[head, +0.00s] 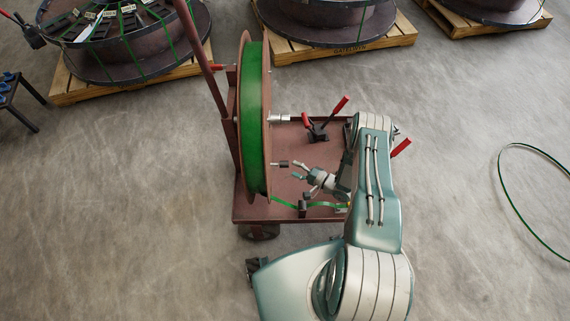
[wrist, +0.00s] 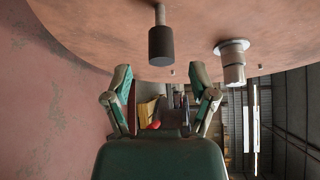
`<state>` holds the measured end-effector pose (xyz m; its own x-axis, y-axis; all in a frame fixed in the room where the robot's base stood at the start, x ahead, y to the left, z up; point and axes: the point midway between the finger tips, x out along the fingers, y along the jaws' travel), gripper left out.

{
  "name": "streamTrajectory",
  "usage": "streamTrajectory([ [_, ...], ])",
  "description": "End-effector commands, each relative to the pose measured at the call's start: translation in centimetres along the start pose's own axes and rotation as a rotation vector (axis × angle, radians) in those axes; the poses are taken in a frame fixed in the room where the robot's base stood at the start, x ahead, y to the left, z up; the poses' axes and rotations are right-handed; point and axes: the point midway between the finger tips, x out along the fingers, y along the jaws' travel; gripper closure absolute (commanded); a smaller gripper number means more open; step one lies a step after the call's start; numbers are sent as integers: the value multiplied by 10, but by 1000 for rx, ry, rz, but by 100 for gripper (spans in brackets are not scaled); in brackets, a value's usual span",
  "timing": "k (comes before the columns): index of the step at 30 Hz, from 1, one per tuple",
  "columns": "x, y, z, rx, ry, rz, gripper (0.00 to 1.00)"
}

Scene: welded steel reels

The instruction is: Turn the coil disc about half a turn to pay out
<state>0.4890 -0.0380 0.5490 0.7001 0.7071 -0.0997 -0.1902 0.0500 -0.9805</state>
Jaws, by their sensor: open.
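The coil disc (head: 253,120) stands upright on a red-brown cart, with green strap wound between its brown flanges. Its flange face (wrist: 100,25) fills the top of the wrist view. A dark crank knob (head: 284,164) sticks out from the lower part of the face. The knob (wrist: 161,44) hangs just beyond my fingertips in the wrist view. The pale hub shaft (head: 279,119) is higher up on the disc; it shows right of the knob in the wrist view (wrist: 232,63). My gripper (head: 298,171) is open and empty, fingers towards the knob, apart from it (wrist: 161,78).
The cart deck (head: 287,150) carries a red-handled clamp (head: 320,127) right of the disc. Green strap (head: 284,203) runs low along the deck's front. Large reels on pallets (head: 345,48) stand behind. A strap loop (head: 530,190) lies right on otherwise open floor.

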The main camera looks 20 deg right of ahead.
Motion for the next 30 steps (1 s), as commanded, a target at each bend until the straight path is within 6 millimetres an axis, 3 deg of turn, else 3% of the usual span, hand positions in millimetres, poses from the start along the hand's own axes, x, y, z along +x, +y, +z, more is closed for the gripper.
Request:
streamTrajectory([
  [3, 22, 0, 1, -2, -5, 1, 26],
  [9, 45, 0, 0, -1, -2, 2, 26],
  [19, 49, 0, 0, -1, 1, 1, 26],
  [20, 49, 0, 0, -1, 1, 1, 35],
  [24, 49, 0, 0, -1, 1, 1, 98],
  [30, 49, 1, 0, 0, 0, 2, 100],
])
